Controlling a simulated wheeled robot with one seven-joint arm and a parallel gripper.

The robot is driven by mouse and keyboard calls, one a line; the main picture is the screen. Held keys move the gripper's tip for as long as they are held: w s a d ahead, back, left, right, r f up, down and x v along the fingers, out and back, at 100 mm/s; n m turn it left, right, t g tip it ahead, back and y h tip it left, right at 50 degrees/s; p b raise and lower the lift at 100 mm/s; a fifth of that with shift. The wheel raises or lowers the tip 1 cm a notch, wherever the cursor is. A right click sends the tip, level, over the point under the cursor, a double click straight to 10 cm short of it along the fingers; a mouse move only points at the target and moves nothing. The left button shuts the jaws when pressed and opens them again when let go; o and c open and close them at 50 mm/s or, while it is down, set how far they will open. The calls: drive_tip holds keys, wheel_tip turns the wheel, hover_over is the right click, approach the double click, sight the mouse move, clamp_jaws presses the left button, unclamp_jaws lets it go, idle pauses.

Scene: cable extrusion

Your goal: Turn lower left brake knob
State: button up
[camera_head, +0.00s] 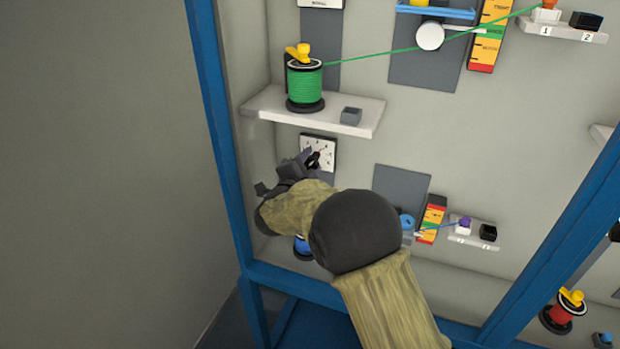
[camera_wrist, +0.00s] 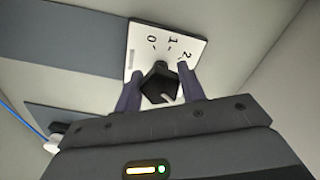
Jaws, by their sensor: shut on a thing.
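The lower left brake knob (camera_wrist: 159,84) is a black knob on a white dial plate (camera_wrist: 140,36) marked 0, 1, 2. In the wrist view, the two fingers of my gripper (camera_wrist: 157,92) stand on either side of the knob and are shut on it. A light pointer mark shows on the knob near the right finger. In the head view, the dial plate (camera_head: 318,146) is on the back panel below the white shelf, and my gripper (camera_head: 313,160) reaches it from below. The knob is mostly hidden there by my gripper.
A white shelf (camera_head: 262,103) with a green spool (camera_head: 304,84) and a small grey block (camera_head: 351,116) sits just above the dial. A blue spool (camera_head: 302,248) is partly hidden below my arm. A blue frame post (camera_head: 218,130) stands at the left.

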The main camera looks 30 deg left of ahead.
drive_tip(key=shift+f+m+b, duration=0.2)
drive_tip(key=shift+m+b, duration=0.4)
drive_tip(key=shift+b, duration=0.2)
drive_tip(key=shift+r, duration=0.1)
drive_tip(key=o, duration=0.9)
drive_tip(key=shift+s, duration=0.1)
drive_tip(key=s+b, duration=0.1)
drive_tip(key=s, duration=0.4)
drive_tip(key=s+d+b, duration=0.1)
drive_tip(key=s, duration=0.5)
drive_tip(key=s+d+b, duration=0.1)
drive_tip(key=s, duration=0.5)
drive_tip(key=shift+w+r, duration=0.1)
